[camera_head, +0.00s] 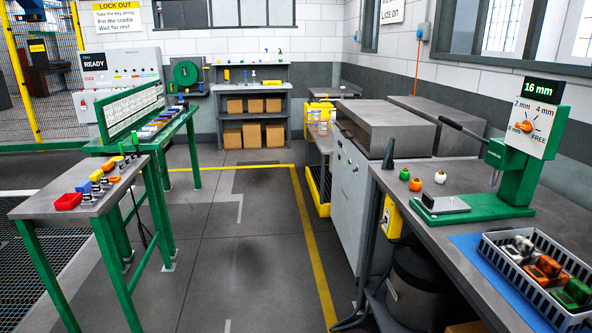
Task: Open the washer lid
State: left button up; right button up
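The washer appears to be the grey cabinet (350,190) right of the middle, beyond the near right workbench. Its thick grey lid (385,122) lies flat on top and looks closed. Small controls show on the cabinet's front. A dark upright bar (388,155) stands at the cabinet's near side; I cannot tell if it is a handle. A second grey box top (440,115) lies behind the lid. Neither of my grippers is in view.
A dark bin (420,285) stands below. A green-legged table (100,205) stands left. The floor aisle (240,240) between is clear.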

aim_at(413, 136)
jog(key=i, duration=3.55)
